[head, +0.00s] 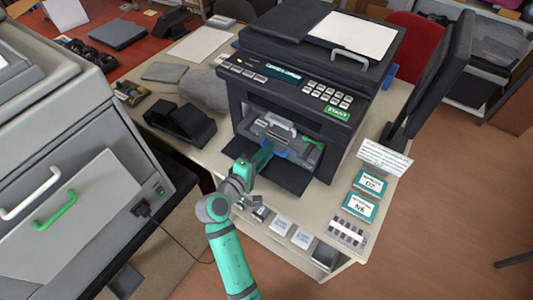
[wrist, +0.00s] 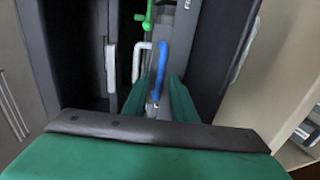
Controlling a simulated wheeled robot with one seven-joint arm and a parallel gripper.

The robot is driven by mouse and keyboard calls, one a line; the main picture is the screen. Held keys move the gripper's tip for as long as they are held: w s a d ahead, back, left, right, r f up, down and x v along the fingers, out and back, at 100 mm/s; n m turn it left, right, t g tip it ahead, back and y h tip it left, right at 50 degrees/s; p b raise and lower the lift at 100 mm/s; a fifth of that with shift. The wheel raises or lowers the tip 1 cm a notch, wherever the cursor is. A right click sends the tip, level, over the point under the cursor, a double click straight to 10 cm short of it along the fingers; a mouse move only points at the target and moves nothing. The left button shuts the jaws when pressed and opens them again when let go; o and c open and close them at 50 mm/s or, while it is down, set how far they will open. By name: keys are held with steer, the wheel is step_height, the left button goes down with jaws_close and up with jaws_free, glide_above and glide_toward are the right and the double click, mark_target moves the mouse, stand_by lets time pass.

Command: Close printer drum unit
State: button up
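The black printer (head: 300,60) stands on the table with its front flap (head: 270,165) folded down. In its front opening sits the grey drum unit (head: 275,128), with a light grey handle (head: 281,122), a green lever (head: 313,143) and a blue handle (head: 280,153). My gripper (head: 266,147) reaches into the opening beside the blue handle. In the wrist view the two green fingers (wrist: 156,92) are apart, with the blue handle (wrist: 161,68) between them. I cannot tell whether a finger touches it. The green lever (wrist: 145,22) shows farther off.
A black device (head: 180,124) lies left of the printer. A monitor (head: 435,75) and a sign (head: 384,158) stand at the right. Labelled cards (head: 370,182) and small grey pieces (head: 280,224) lie near the front edge. A large grey machine (head: 90,200) fills the left.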

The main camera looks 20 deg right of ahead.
mark_target(283, 133)
jaws_close()
steer(key=x, duration=0.3)
steer(key=r+x, duration=0.1)
steer(key=x, duration=0.2)
steer(key=r+x, duration=0.1)
steer(key=x, duration=0.2)
steer(key=shift+w+d, duration=0.15)
steer(key=shift+w, duration=0.05)
steer(key=shift+o, duration=0.4)
jaws_free()
steer(key=shift+o, duration=0.9)
steer(key=v, duration=1)
steer(key=shift+s+a, duration=0.2)
steer(key=shift+s, duration=0.1)
steer(key=shift+w, duration=0.1)
